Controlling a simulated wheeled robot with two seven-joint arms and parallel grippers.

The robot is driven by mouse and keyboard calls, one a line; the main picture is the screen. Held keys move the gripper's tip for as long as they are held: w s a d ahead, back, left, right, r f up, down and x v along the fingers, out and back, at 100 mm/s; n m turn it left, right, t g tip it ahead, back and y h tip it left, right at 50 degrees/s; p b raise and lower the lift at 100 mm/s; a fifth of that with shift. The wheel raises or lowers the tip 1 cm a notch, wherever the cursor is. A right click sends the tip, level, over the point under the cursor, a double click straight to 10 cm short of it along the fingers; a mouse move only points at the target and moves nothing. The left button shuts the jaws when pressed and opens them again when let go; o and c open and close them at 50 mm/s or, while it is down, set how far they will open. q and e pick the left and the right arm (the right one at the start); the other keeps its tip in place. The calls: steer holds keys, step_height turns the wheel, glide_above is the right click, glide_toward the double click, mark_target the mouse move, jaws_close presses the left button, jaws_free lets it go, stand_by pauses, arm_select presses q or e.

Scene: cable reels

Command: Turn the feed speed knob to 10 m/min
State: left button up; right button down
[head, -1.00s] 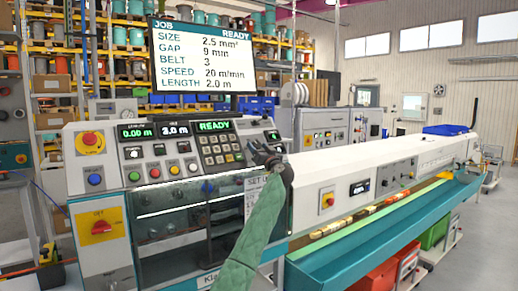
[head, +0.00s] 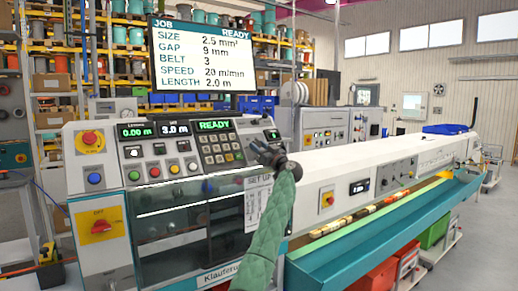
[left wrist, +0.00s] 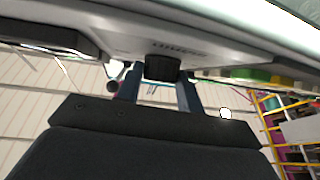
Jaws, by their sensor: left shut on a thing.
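The feed speed knob (left wrist: 163,67) is a short black cylinder on the pale machine panel in the left wrist view. The two fingers of my left gripper (left wrist: 160,88) are on either side of it, shut on it. In the head view my left gripper (head: 262,150) is at the right end of the sloped control panel (head: 165,187), and it hides the knob and its scale. The knob's pointer cannot be made out. The job screen (head: 205,58) reads READY, with speed 20 m/min. My right gripper is in neither view.
Left of my gripper are a keypad (head: 220,147), coloured push buttons, and a red emergency stop (head: 90,139). A clear guard and a set-up sheet (head: 255,200) are below. The long white machine housing (head: 400,155) extends right, above a teal trough (head: 385,228).

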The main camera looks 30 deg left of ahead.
arm_select(q)
steer(key=n+g, duration=0.3)
steer(key=shift+w+d, duration=0.1)
steer(key=shift+w, duration=0.15)
steer(key=n+g, duration=0.4)
steer(key=shift+w+n+g+b, duration=0.15)
steer(key=shift+n+g+b, duration=0.15)
steer(key=shift+n+b, duration=0.1)
steer(key=shift+r+n+g+h, duration=0.1)
steer(key=shift+n+g+h, duration=0.3)
steer(key=shift+n+g, duration=0.7)
steer(key=shift+n, duration=0.1)
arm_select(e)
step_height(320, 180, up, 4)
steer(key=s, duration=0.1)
arm_select(q)
steer(key=shift+w+r+n+g+h, duration=0.1)
steer(key=shift+n+g+h, duration=0.2)
steer(key=shift+n+h, duration=0.15)
steer(key=shift+n+g, duration=0.3)
steer(key=shift+n, duration=0.15)
steer(key=shift+n+g+h+p, duration=0.55)
steer(key=shift+n+g+h, duration=0.25)
steer(key=shift+n, duration=0.5)
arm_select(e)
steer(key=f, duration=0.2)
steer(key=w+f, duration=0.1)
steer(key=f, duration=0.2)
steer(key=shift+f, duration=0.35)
